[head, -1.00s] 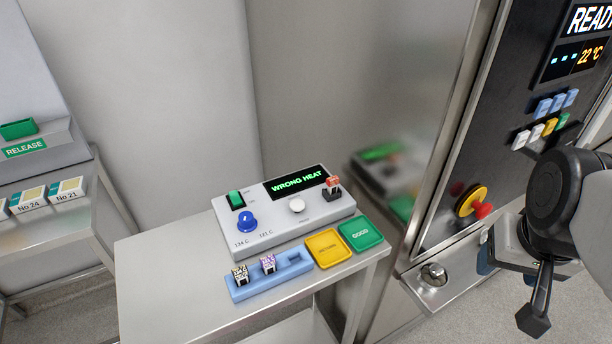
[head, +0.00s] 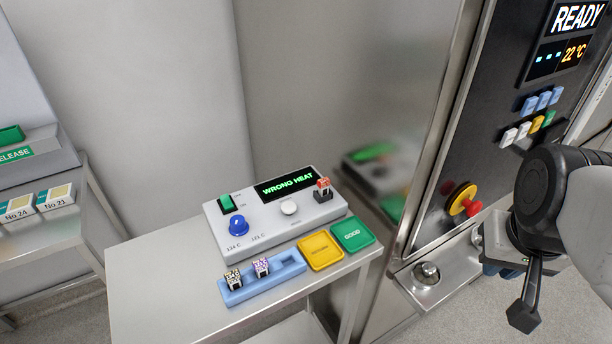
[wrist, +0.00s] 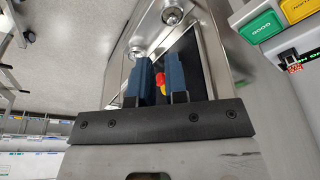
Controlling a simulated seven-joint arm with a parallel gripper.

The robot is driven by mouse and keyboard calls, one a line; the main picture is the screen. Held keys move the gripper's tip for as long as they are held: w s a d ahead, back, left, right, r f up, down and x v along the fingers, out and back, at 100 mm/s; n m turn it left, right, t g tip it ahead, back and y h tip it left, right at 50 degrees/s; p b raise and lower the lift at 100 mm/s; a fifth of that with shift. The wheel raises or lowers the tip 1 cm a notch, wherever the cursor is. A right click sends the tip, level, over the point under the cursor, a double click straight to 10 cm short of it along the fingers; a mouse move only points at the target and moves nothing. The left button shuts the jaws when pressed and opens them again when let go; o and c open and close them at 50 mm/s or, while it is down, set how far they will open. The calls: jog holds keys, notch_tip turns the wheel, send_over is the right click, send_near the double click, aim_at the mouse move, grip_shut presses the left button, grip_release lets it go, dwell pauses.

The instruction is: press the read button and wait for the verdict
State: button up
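The grey reader box (head: 262,232) stands on a steel table, its screen (head: 289,183) showing WRONG HEAT in green. A round white button (head: 289,207), taken as the read button, is on its top; its label is too small to read. A small red-topped cube (head: 323,184) sits in the black socket at the box's right end; it also shows in the wrist view (wrist: 294,67). My gripper (wrist: 163,78) has its two blue fingers apart, with nothing between them. It hangs right of the table, by the machine front, well away from the button. In the head view my wrist mostly hides its fingers.
Before the box lie a blue rack (head: 285,277) with two patterned cubes, a yellow pad (head: 320,250) and a green pad (head: 352,234). A blue knob (head: 238,225) and green switch (head: 226,203) are on the box. A steel machine with a red-and-yellow button (head: 464,200) stands right.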

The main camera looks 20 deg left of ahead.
grip_shut()
jog(key=shift+w+a, duration=0.1)
dwell(1.3)
jog(key=n+t+h, duration=0.5)
jog(key=n+h, duration=0.1)
jog(key=n, duration=1.3)
send_over(289, 208)
jog(key=shift+r, duration=0.35)
jog(key=shift+f, duration=0.25)
jog(key=shift+f, duration=4.15)
